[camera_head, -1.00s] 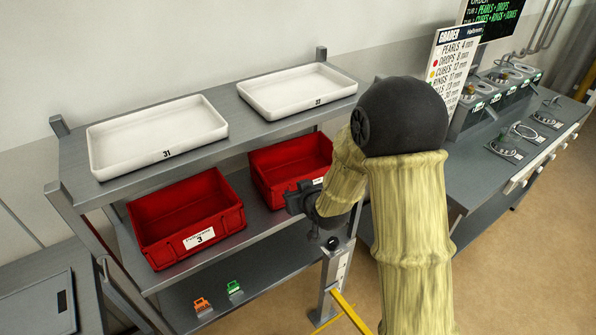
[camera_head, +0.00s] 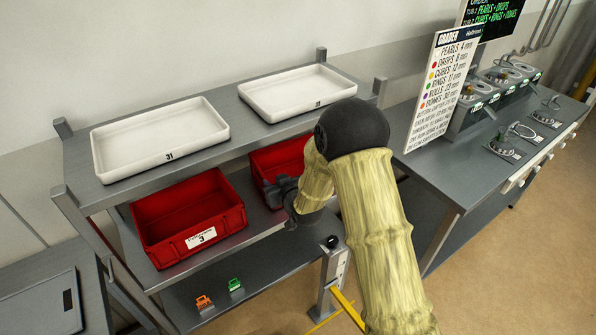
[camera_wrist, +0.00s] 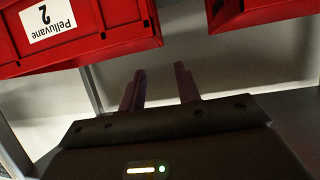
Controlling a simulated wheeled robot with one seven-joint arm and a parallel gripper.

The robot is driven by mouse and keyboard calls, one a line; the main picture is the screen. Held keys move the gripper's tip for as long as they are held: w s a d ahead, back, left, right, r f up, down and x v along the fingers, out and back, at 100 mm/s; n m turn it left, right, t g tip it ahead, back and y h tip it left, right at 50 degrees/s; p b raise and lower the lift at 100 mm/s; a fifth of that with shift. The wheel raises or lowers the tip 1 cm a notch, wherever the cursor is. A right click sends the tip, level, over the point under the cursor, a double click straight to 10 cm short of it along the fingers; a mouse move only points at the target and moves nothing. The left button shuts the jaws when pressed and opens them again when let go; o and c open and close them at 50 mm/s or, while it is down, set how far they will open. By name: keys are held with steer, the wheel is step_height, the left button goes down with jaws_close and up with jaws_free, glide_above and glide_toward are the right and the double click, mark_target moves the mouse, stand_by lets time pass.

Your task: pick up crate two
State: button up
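Crate two is a red open bin (camera_head: 282,158) on the middle shelf, at the right. My arm and gripper hide its front right part in the head view. In the wrist view crate two (camera_wrist: 85,45) is upside down at top left, its white label reading "Pelluvane 2". My gripper (camera_wrist: 160,85) has two dark fingers standing apart with nothing between them. They are short of the crate and point toward the gap at its side. In the head view the gripper (camera_head: 280,190) is at the crate's front left; its fingertips are hard to make out.
Red crate three (camera_head: 188,216) stands left of crate two, with a gap between; its edge shows top right in the wrist view (camera_wrist: 245,10). White trays 31 (camera_head: 160,138) and another (camera_head: 297,92) sit on the shelf above. Orange (camera_head: 204,302) and green (camera_head: 235,285) small items lie below.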

mark_target(262, 173)
steer(key=p+x, duration=0.2)
steer(key=x, duration=0.5)
steer(key=shift+w, duration=0.15)
steer(key=shift+a, duration=0.1)
steer(key=shift+w+a+f+p, duration=0.15)
steer(key=shift+w+a+p, duration=0.1)
steer(key=shift+w+p, duration=0.3)
steer(key=shift+p+x, duration=0.95)
steer(key=shift+x, duration=1.05)
steer(key=shift+s+f, duration=0.1)
steer(key=shift+f, duration=0.05)
jaws_close()
